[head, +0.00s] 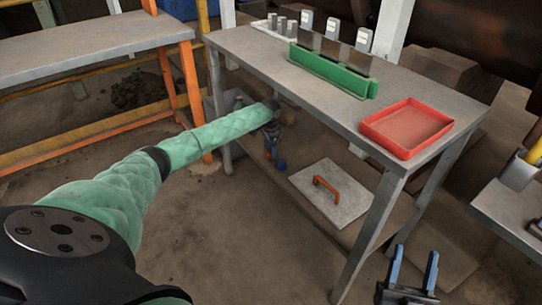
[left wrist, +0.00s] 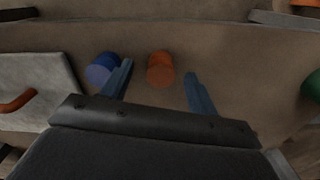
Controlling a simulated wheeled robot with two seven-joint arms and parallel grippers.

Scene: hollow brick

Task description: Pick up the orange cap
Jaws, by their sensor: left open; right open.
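The orange cap (left wrist: 160,70) stands on the lower shelf in the left wrist view, between and a little beyond the two blue fingers of my open left gripper (left wrist: 158,76). No contact between fingers and cap shows. A blue cap (left wrist: 101,69) is just left of the left finger, which partly overlaps it. In the head view my left gripper (head: 272,145) reaches down under the tabletop, and I cannot make out the orange cap there. My right gripper (head: 412,272) is open and empty at the lower right, away from the table.
A grey plate with an orange handle (head: 326,190) lies on the shelf, right of the left gripper. A green object (left wrist: 313,86) is at the right edge of the wrist view. The tabletop (head: 262,72) above carries a red tray (head: 407,128) and a green rack (head: 330,72).

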